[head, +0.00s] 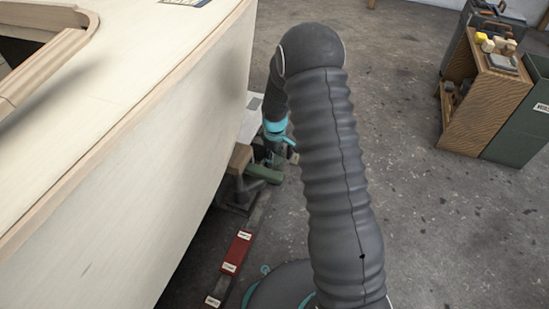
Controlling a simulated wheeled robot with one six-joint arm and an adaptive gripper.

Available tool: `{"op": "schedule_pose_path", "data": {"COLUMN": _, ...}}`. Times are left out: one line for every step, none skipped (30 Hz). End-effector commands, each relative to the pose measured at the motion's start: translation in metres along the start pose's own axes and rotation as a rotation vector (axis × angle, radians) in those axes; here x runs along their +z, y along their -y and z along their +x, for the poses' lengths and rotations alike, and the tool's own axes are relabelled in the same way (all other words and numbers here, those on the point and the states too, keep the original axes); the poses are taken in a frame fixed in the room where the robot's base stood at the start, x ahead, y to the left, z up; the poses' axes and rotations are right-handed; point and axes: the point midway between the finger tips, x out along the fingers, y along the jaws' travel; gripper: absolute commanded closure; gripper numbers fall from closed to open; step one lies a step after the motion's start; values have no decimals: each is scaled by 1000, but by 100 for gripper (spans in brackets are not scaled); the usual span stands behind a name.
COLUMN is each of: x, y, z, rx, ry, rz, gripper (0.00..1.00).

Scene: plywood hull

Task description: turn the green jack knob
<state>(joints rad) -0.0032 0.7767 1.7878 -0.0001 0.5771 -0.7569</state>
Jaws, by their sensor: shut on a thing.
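The green jack knob (264,174) is a short green bar low beside the hull, at the end of a stand near the floor. My gripper (273,158) is small and dark below the teal wrist, right at the knob. It is shut on the knob, though the fingertips are mostly hidden by my own arm and the contact is hard to make out. How far the knob is turned cannot be told.
The pale plywood hull (130,130) fills the left side, close to my arm. A red box (237,251) with labels lies on a dark strip below it. A wooden cabinet (478,95) and green bin (520,125) stand at the right. The concrete floor between is clear.

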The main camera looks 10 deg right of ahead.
Motion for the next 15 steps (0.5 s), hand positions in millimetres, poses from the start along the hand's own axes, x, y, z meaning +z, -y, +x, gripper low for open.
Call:
{"op": "schedule_pose_path", "data": {"x": 0, "y": 0, "z": 0, "rx": 0, "ry": 0, "rz": 39, "gripper": 80}}
{"op": "schedule_pose_path", "data": {"x": 0, "y": 0, "z": 0, "rx": 0, "ry": 0, "rz": 67, "gripper": 80}}
{"op": "schedule_pose_path", "data": {"x": 0, "y": 0, "z": 0, "rx": 0, "ry": 0, "rz": 104, "gripper": 80}}
{"op": "schedule_pose_path", "data": {"x": 0, "y": 0, "z": 0, "rx": 0, "ry": 0, "rz": 133, "gripper": 80}}
{"op": "schedule_pose_path", "data": {"x": 0, "y": 0, "z": 0, "rx": 0, "ry": 0, "rz": 162, "gripper": 80}}
{"op": "schedule_pose_path", "data": {"x": 0, "y": 0, "z": 0, "rx": 0, "ry": 0, "rz": 200, "gripper": 80}}
{"op": "schedule_pose_path", "data": {"x": 0, "y": 0, "z": 0, "rx": 0, "ry": -1, "rz": 228, "gripper": 80}}
{"op": "schedule_pose_path", "data": {"x": 0, "y": 0, "z": 0, "rx": 0, "ry": -1, "rz": 257, "gripper": 80}}
{"op": "schedule_pose_path", "data": {"x": 0, "y": 0, "z": 0, "rx": 0, "ry": -1, "rz": 295, "gripper": 80}}
{"op": "schedule_pose_path", "data": {"x": 0, "y": 0, "z": 0, "rx": 0, "ry": -1, "rz": 324, "gripper": 80}}
{"op": "schedule_pose_path", "data": {"x": 0, "y": 0, "z": 0, "rx": 0, "ry": -1, "rz": 352, "gripper": 80}}
{"op": "schedule_pose_path", "data": {"x": 0, "y": 0, "z": 0, "rx": 0, "ry": -1, "rz": 390, "gripper": 80}}
{"op": "schedule_pose_path", "data": {"x": 0, "y": 0, "z": 0, "rx": 0, "ry": -1, "rz": 419, "gripper": 80}}
{"op": "schedule_pose_path", "data": {"x": 0, "y": 0, "z": 0, "rx": 0, "ry": -1, "rz": 447, "gripper": 80}}
{"op": "schedule_pose_path", "data": {"x": 0, "y": 0, "z": 0, "rx": 0, "ry": -1, "rz": 485, "gripper": 80}}
